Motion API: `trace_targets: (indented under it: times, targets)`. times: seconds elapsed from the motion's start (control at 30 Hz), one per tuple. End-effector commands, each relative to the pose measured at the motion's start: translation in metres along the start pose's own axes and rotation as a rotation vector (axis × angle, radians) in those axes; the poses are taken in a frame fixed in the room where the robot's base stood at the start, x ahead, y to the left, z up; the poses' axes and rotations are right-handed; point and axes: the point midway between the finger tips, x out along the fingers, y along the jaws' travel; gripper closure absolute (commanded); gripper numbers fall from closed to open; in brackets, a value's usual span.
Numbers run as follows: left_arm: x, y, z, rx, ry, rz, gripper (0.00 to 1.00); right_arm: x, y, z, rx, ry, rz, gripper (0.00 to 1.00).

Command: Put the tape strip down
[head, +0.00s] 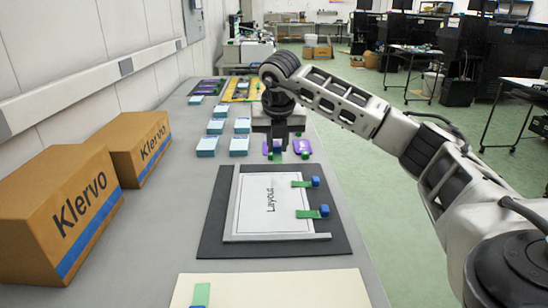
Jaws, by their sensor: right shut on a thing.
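My right gripper (277,146) comes in from the right and is above the far part of the table, beyond the layout sheet. It is shut on a tape strip (275,156), whose small green and blue parts show between and below the fingers. Much of this strip is hidden by the fingers. Two other green tape strips with blue blocks, an upper one (301,184) and a lower one (308,214), lie across the right edge of the white "Layout" sheet (256,215). My left gripper is not in view.
The sheet lies on a dark mat (213,232). A cream board (270,288) at the front carries another green strip (201,294). Two Klervo boxes (50,215) stand at left. Several light-blue blocks (207,147) and a purple piece (302,146) lie farther back.

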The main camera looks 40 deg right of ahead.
Motion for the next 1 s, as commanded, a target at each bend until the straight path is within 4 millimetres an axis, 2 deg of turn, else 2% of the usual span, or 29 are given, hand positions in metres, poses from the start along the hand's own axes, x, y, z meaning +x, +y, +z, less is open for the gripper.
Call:
trace_targets:
  times: [0.17,0.4,0.77,0.8,0.87,1.0]
  targets:
    - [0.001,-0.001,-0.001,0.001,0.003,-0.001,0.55,0.011,0.006,0.001,-0.001,0.001,0.001,0.9]
    - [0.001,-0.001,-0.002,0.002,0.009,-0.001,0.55,0.041,0.007,-0.01,-0.002,0.001,-0.001,0.9]
    - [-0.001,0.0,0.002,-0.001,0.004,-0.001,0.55,0.046,0.008,-0.012,-0.001,0.0,0.001,0.9]
    - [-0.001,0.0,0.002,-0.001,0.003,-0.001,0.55,0.046,0.008,-0.012,0.0,0.0,0.001,0.78]
    - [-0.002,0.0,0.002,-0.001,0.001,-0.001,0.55,0.045,0.008,-0.011,0.0,0.0,0.001,0.62]
    - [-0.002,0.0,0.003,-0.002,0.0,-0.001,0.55,0.045,0.008,-0.011,0.0,0.0,0.001,0.59]
